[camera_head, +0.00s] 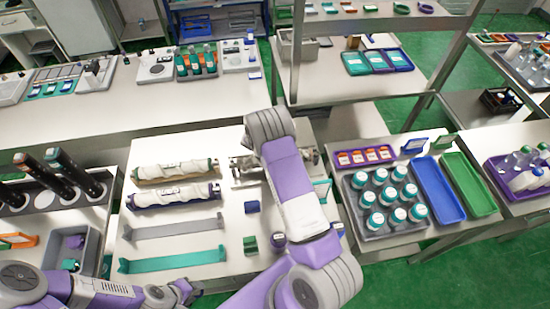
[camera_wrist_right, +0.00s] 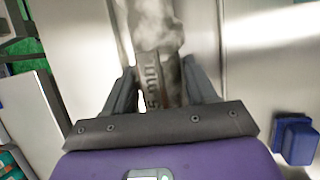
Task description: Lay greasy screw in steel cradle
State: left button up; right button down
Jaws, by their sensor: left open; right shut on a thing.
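The greasy screw (camera_head: 245,163) is a grey metallic rod at the table's back, partly hidden behind my right arm; its other end shows to the right of the arm. In the right wrist view my right gripper (camera_wrist_right: 163,88) is shut on the screw (camera_wrist_right: 150,30), around a part with raised lettering. I cannot tell whether the screw is clear of the table. The steel cradle (camera_head: 173,228) is a long, empty grey strip with raised ends, left of the screw and nearer the front. My left gripper (camera_head: 186,291) is open and empty at the table's front edge.
Two whitish wrapped rods (camera_head: 176,170) (camera_head: 173,195) lie behind the steel cradle. An empty teal cradle (camera_head: 172,261) lies in front of it. A blue block (camera_head: 252,207) and a green block (camera_head: 250,245) stand to its right. A bottle tray (camera_head: 385,200) stands further right.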

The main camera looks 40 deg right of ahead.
jog(key=shift+c, duration=1.6)
grip_release()
jog(key=v, duration=1.2)
